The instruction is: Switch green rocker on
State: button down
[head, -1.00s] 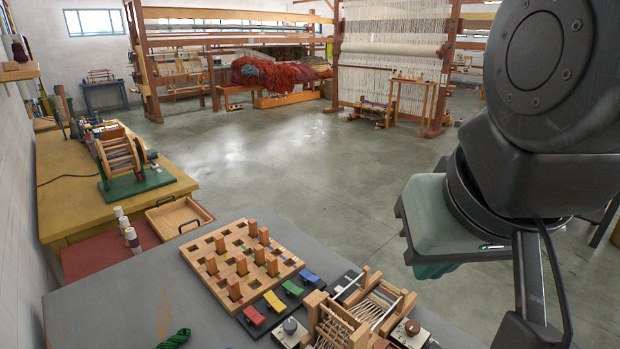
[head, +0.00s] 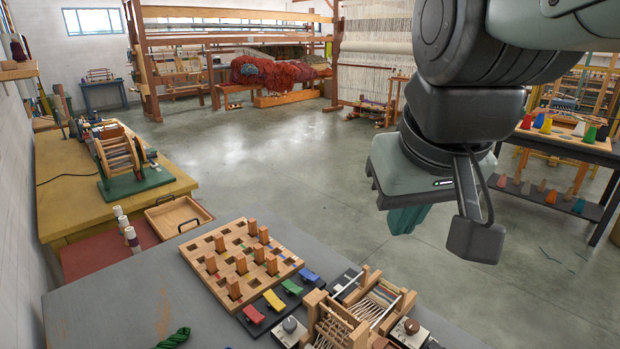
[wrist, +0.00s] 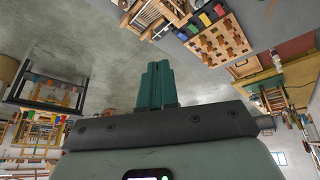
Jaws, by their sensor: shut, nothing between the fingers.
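The green rocker (head: 291,287) sits in a row of coloured rockers on a dark strip along the right edge of the wooden peg board. It lies between the yellow rocker (head: 273,300) and the blue rocker (head: 309,275). I cannot tell which way it is tipped. My gripper (head: 405,220) hangs over the open floor beyond the table, up and to the right of the rockers and well apart from them. In the wrist view its teal fingers (wrist: 157,85) are together with nothing between them. The rocker row shows small at the top of that view.
The peg board (head: 215,285) with upright wooden pegs stands left of the rockers. A red rocker (head: 253,314) ends the row. A small wooden loom (head: 340,325) and a dial box (head: 290,328) stand close on the near right. Green yarn (head: 175,338) lies at the front; the grey table's left is clear.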

jog(key=w+a+f+n+g, duration=0.1)
jog(key=w+a+f+n, duration=0.15)
jog(key=w, duration=0.55)
jog(key=w+a+f+n+g, duration=0.1)
jog(key=w+a+f, duration=0.25)
jog(key=w, duration=0.55)
jog(key=w+a+f+n, duration=0.1)
jog(key=w+a+f, duration=0.1)
jog(key=w+f, duration=0.2)
jog(key=w+a+f+n+g, duration=0.1)
jog(key=w+a+f, duration=0.2)
jog(key=f, duration=0.6)
jog(key=w+a+f+n+y, duration=0.1)
jog(key=w+a+f, duration=0.1)
jog(key=w+f, duration=0.2)
notch_tip(320, 180, down, 4)
jog(key=shift+w+a+r+n+g, duration=0.15)
jog(key=shift+w+a+n+g, duration=0.2)
jog(key=shift+g, duration=0.05)
send_over(296, 289)
notch_tip(296, 289, down, 10)
jog(key=shift+w+a+f, duration=0.1)
jog(key=shift+w+a, duration=0.05)
jog(key=f, duration=0.3)
jog(key=shift+s+d, duration=0.35)
jog(key=shift+d+f, duration=0.1)
jog(key=shift+f, duration=0.15)
